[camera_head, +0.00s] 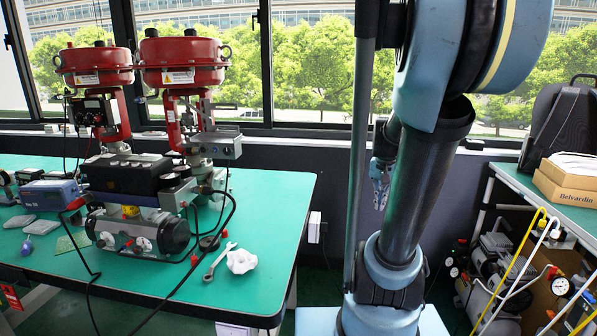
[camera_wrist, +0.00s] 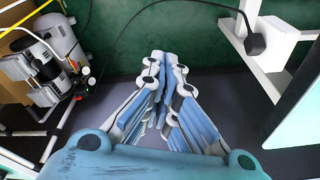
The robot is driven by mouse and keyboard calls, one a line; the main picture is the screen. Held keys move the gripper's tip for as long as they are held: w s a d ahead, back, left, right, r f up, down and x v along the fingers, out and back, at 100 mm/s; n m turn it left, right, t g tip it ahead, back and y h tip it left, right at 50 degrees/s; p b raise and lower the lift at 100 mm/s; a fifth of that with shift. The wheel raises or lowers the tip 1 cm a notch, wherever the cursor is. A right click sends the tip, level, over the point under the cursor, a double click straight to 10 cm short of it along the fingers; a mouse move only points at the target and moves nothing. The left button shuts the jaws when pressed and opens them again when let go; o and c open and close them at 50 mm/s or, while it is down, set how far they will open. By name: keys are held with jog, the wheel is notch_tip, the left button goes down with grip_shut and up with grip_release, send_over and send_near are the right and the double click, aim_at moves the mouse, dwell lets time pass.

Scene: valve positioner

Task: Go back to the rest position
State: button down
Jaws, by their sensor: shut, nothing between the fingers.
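My gripper (camera_head: 381,190) hangs pointing down behind my arm in the head view, in the gap between the two benches. It also shows in the wrist view (camera_wrist: 165,62), where its blue-lined fingers come together at the tips with nothing between them. It touches nothing. The valve positioner assembly with red actuators (camera_head: 182,62) stands on the green bench (camera_head: 265,215) at the left, well apart from my gripper.
A wrench (camera_head: 219,262) and crumpled white cloth (camera_head: 241,260) lie near the green bench's right end. A second bench at the right holds a cardboard box (camera_head: 570,182) and a black bag (camera_head: 560,122). A compressor (camera_head: 497,265) stands below it. Floor between the benches looks clear.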

jog(key=s+a+f+n, duration=0.3)
jog(key=s+a, duration=0.1)
jog(key=s, duration=0.3)
jog(key=s+a+f+n, duration=0.3)
jog(key=s, duration=0.5)
jog(key=shift+a+f+y, duration=0.25)
jog(key=shift+a+y, duration=0.05)
jog(key=shift+a, duration=0.05)
